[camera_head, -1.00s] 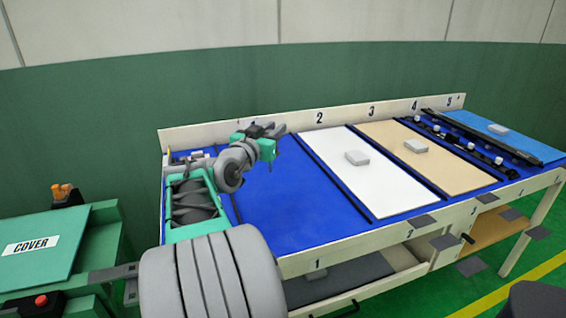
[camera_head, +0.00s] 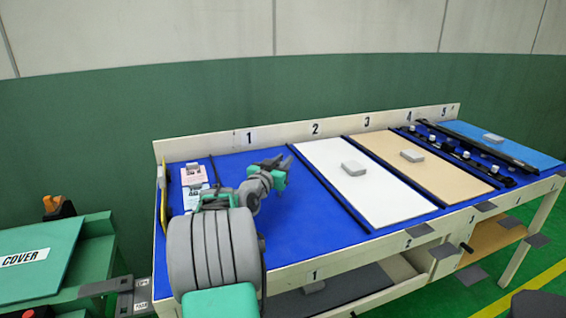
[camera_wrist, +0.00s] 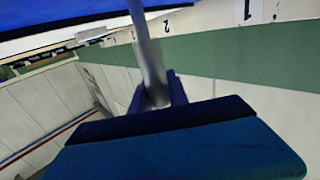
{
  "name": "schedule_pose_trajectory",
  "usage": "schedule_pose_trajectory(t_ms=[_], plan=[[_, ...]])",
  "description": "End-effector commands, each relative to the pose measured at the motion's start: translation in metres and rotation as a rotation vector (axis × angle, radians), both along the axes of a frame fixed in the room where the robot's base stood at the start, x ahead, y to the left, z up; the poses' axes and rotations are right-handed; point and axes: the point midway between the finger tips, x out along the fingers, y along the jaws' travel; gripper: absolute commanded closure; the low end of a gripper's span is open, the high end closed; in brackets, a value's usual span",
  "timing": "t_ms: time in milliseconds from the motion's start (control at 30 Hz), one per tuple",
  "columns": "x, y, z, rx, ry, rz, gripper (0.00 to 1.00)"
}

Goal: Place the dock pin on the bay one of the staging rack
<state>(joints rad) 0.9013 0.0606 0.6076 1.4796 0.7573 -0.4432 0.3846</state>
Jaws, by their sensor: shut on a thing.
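The staging rack (camera_head: 290,262) is a long cream bench with bays numbered 1 to 5 along its back board. Bay one (camera_head: 315,214) is the blue surface at the left, with a wide clear area. My gripper (camera_head: 284,162) is above bay one, left of the white panel. In the wrist view my gripper is shut on a slim grey rod (camera_wrist: 150,66), which I take to be the dock pin. Its far end runs out of the top of that view. In the head view I cannot make out the pin.
Pink and pale cards (camera_head: 193,174) lie at bay one's back left. A black divider (camera_head: 333,194) separates it from the white panel (camera_head: 383,200), which carries a grey block (camera_head: 354,168). A tan panel and dark rods lie farther right. A green COVER box (camera_head: 30,265) stands at left.

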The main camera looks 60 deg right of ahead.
Motion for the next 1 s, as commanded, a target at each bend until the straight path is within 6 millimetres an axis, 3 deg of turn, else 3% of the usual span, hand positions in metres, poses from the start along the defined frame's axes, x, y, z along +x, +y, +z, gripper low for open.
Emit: schedule_pose_trajectory(t_ms=[100,133,367,700,867,1000], plan=[[0.000,0.000,-0.005,0.000,0.000,0.000,1.00],[0.000,0.000,-0.003,0.000,0.000,0.000,0.77],[0.000,0.000,-0.003,0.001,0.000,0.000,0.58],[0.000,0.001,0.004,0.001,0.001,0.000,0.58],[0.001,0.035,0.001,0.000,0.002,0.004,0.58],[0.002,0.073,0.001,0.001,0.001,0.005,0.58]])
